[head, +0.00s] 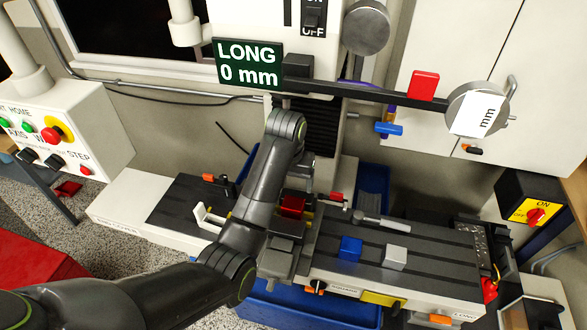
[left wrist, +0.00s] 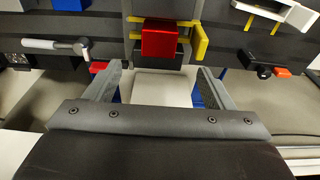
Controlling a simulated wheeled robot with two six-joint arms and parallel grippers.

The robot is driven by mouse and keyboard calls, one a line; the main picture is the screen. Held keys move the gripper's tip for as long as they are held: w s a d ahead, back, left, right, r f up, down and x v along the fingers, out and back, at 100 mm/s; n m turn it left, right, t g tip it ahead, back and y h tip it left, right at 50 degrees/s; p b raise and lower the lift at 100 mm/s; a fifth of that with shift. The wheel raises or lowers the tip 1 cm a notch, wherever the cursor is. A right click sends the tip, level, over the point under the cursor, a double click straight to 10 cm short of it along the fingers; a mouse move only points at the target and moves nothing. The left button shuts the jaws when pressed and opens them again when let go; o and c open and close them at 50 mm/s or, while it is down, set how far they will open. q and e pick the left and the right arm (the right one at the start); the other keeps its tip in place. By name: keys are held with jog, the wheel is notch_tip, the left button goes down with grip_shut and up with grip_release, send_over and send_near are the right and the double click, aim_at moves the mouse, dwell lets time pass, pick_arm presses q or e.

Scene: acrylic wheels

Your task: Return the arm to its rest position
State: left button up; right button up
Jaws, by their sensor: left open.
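My left arm (head: 252,205) reaches in from the lower left and bends over the dark machine bed. My left gripper (head: 299,182) is at the far side of the bed, partly hidden by its own wrist. In the left wrist view its two grey fingers (left wrist: 158,84) are spread apart with nothing clamped between them. A pale surface (left wrist: 162,88) shows between the fingers. My right gripper is not in view.
The bed carries a blue block (head: 349,248), a grey block (head: 395,257) and a handled tool (head: 380,220). Above are a dark horizontal beam (head: 360,92) and a "LONG 0 mm" display (head: 248,64). A control box (head: 65,128) stands at left.

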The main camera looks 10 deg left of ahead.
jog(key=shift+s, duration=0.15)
